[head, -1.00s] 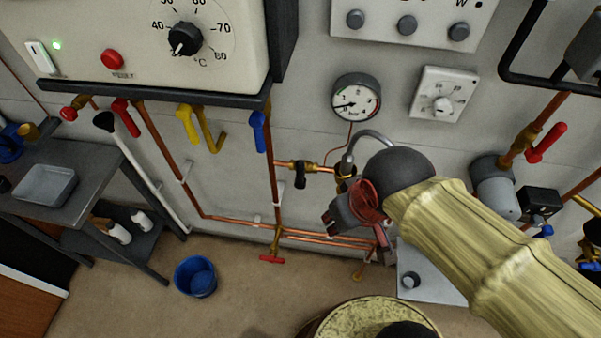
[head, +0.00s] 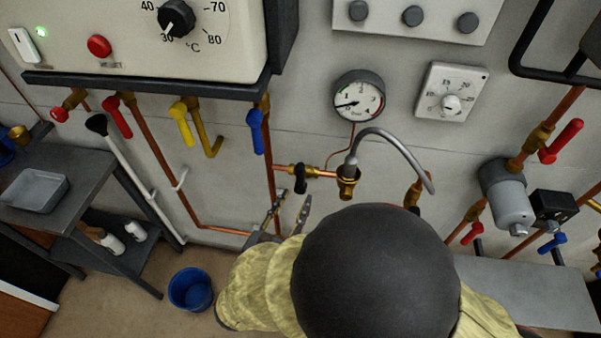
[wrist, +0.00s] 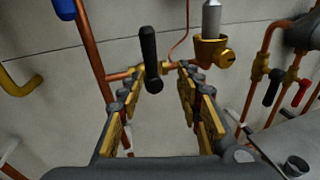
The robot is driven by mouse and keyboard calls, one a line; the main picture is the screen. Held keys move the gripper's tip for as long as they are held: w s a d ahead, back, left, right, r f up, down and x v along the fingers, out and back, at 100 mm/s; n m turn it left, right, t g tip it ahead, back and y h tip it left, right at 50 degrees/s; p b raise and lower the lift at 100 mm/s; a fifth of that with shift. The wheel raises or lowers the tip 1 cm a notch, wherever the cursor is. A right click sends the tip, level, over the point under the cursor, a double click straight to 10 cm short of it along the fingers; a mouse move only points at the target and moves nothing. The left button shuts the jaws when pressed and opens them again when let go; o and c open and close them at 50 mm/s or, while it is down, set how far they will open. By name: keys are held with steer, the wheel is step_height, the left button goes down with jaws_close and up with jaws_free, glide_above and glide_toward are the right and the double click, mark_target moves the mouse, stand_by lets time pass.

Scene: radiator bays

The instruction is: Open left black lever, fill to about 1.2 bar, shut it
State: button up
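The left black lever (head: 300,178) hangs down across the short horizontal copper pipe, left of the brass fitting (head: 347,185) with the grey braided hose. In the wrist view the black lever (wrist: 150,58) stands upright, ahead of the gap between my fingers. The pressure gauge (head: 360,97) above has its needle pointing left, near the low end, below 1. My gripper (head: 290,205) is open and empty, just below the lever; its fingers also show in the wrist view (wrist: 158,100). No contact with the lever shows. My arm hides the lower middle of the head view.
A blue-handled valve (head: 257,130) and yellow handles (head: 182,125) hang left under the boiler. The hose (head: 400,145) arches right to another brass fitting (head: 417,190). Another black lever (wrist: 273,87) and a red one (wrist: 302,92) are right. A blue bucket (head: 191,289) stands below.

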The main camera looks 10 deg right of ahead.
mark_target(299, 176)
steer(key=shift+n+t, duration=0.5)
steer(key=shift+w+d+r+b, duration=0.3)
steer(key=shift+w+d+r, duration=0.15)
steer(key=shift+w, duration=0.8)
steer(key=shift+w+d+r+b, duration=0.35)
steer(key=shift+w+d, duration=0.05)
steer(key=shift+w, duration=0.85)
steer(key=shift+w+d+r+b, duration=0.3)
steer(key=shift+w+d+r, duration=0.15)
steer(key=shift+w, duration=0.8)
steer(key=c, duration=0.3)
jaws_close()
